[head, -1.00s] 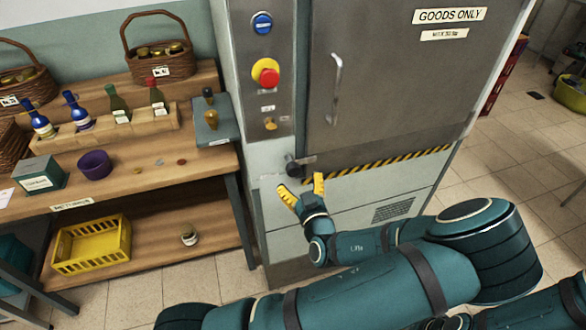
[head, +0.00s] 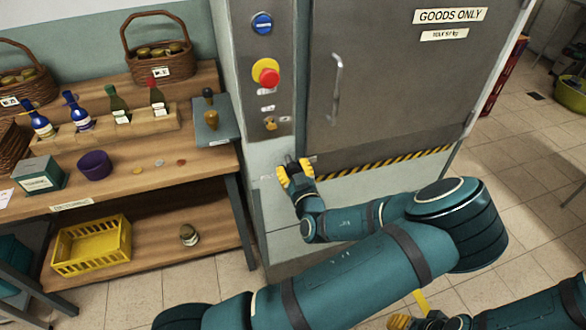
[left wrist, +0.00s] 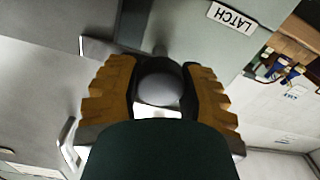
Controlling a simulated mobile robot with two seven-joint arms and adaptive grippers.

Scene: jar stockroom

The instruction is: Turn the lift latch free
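The lift latch is a dark round knob with a short metal bar (head: 309,159) on the steel lift front, below the control panel. In the left wrist view the knob (left wrist: 160,82) fills the gap between my yellow fingers, beside a "LATCH" label (left wrist: 231,16). My left gripper (head: 295,170) is at the latch, its fingers on either side of the knob and seemingly against it. The fingers hide part of the latch in the head view. My right gripper (head: 409,311) shows at the bottom edge, its yellow fingers apart and empty.
The lift door (head: 390,80) with its handle (head: 336,88) is closed above a striped strip (head: 390,163). A red button (head: 266,72) is on the panel. Left stands a wooden bench (head: 140,185) with bottles and baskets; a yellow crate (head: 92,246) sits below.

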